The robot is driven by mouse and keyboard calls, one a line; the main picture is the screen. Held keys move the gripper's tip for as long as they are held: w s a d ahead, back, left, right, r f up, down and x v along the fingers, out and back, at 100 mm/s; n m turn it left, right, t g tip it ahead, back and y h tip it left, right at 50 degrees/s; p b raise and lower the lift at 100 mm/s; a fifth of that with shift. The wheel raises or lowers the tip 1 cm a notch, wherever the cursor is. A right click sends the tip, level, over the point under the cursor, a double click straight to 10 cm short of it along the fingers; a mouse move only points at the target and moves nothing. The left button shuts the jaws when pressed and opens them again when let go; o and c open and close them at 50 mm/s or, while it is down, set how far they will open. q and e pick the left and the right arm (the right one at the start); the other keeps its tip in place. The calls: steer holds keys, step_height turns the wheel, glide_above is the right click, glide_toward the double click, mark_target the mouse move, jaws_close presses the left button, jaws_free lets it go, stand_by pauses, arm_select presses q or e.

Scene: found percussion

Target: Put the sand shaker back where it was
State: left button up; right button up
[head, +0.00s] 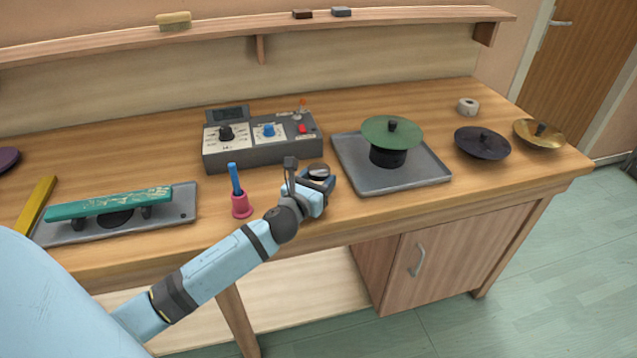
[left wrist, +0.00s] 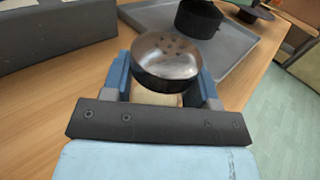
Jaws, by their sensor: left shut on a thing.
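The sand shaker (head: 319,171) is a small dark-sided pot with a domed metal top. In the left wrist view the shaker (left wrist: 168,58) shows holes in its shiny top and a pale lower part. My left gripper (head: 317,183) is shut on it, with a blue finger on either side of it. The shaker is over the front part of the bench, between the grey control box and the grey tray. Whether its base touches the wood cannot be told. My right gripper is not in view.
The control box (head: 262,155) stands behind the shaker. The tray (head: 425,177) to the right bears a green disc (head: 391,131) on a black drum. A pink cup (head: 241,207) with a blue stick stands to the left, beside a teal bar (head: 108,204).

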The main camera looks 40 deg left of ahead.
arm_select(q)
steer(key=shift+f, duration=0.1)
steer(key=shift+f, duration=0.1)
steer(key=o, duration=1)
steer(key=shift+s, duration=0.35)
steer(key=s, duration=0.7)
steer(key=s+d, duration=0.1)
steer(key=s, duration=0.2)
steer(key=shift+s, duration=0.65)
